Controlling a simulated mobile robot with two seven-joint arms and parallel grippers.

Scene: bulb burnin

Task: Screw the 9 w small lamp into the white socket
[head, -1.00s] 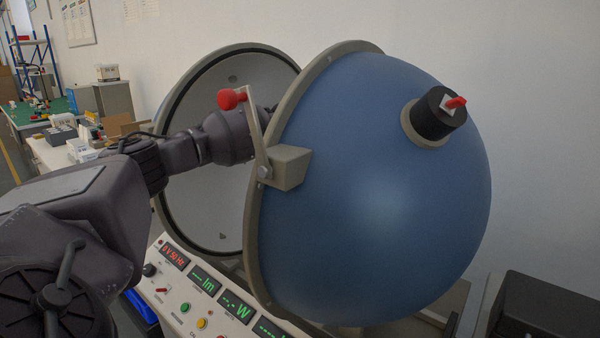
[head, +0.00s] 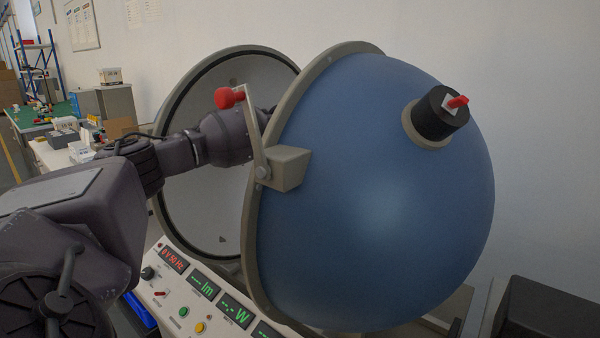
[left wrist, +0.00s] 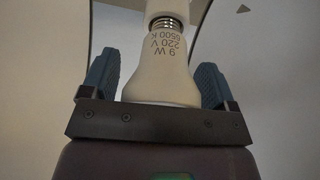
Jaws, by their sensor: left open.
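In the left wrist view the white lamp (left wrist: 162,75) is marked 9 W, 6500 K, 220 V. Its metal screw base points up to the white socket (left wrist: 168,6) at the top edge. Some thread shows below the socket; I cannot tell how deep the base sits. My left gripper (left wrist: 157,72) is open, with its blue fingers on either side of the lamp and visible gaps to both. In the head view my left arm reaches between the sphere halves, and the gripper, lamp and socket are hidden behind the blue half. My right gripper is not in view.
The blue hemisphere (head: 385,200) stands open, with a red-knobbed lever (head: 230,97) on its rim. The other half (head: 205,215) is behind my arm. A control panel (head: 170,300) with displays lies below. A dark box (head: 550,312) is at lower right.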

